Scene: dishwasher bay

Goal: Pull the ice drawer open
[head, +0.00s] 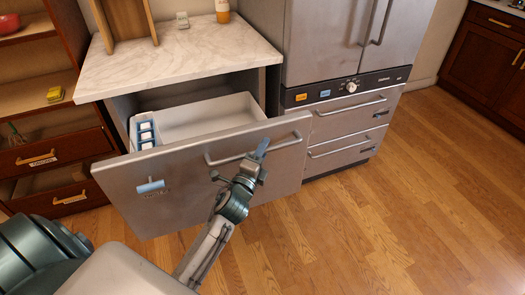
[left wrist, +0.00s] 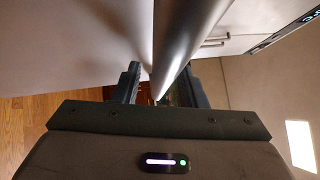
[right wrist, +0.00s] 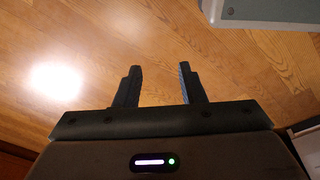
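A wide grey drawer (head: 180,196) under the marble counter is pulled well out, with its pale inside showing. Its front carries a blue tag and small lettering that I cannot read. A white-and-blue rack (head: 145,132) sits inside at the left. My left gripper (head: 258,158) is at the drawer's bar handle (head: 292,141). In the left wrist view, the left gripper's fingers (left wrist: 160,78) stand apart with the bar (left wrist: 184,40) between them; firm contact on both sides does not show. My right gripper (right wrist: 158,85) is open and empty over the floor.
A steel fridge (head: 335,40) with two shut lower drawers (head: 350,112) stands to the right. A wooden cabinet (head: 55,145) is at the left. The counter (head: 180,55) holds a wooden rack and small items. The wood floor (head: 400,220) is clear at the right.

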